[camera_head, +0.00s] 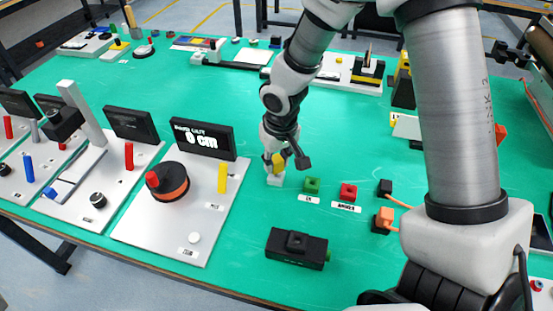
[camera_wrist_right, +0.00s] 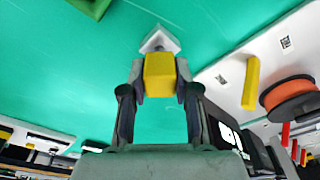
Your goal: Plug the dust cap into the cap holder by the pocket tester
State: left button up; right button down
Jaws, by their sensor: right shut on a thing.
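My right gripper (camera_head: 275,162) is shut on a small yellow block (camera_head: 280,160), which looks like the dust cap. The yellow block (camera_wrist_right: 159,75) also shows between the fingers in the wrist view. A small white block (camera_head: 275,180) sits on the green mat just below the gripper, and it shows just beyond the yellow block in the wrist view (camera_wrist_right: 160,41). Whether the two touch, I cannot tell. A black box (camera_head: 292,248) with a raised top and a green end, perhaps the pocket tester, lies nearer the front edge. My left gripper is out of view.
A green block (camera_head: 312,185) and a red block (camera_head: 348,192) with labels stand right of the gripper. Orange and black plugs (camera_head: 383,219) lie farther right. A grey panel (camera_head: 150,225) with a display and a yellow bar stands left.

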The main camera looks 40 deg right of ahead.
jog(key=shift+f+b, duration=0.9)
jog(key=shift+f, duration=0.15)
jog(key=c, duration=0.8)
grip_release()
jog(key=r, duration=0.4)
jog(key=s+r, duration=0.1)
jog(key=r, duration=0.7)
jog(key=shift+s+a, duration=0.1)
jog(key=shift+s, duration=0.15)
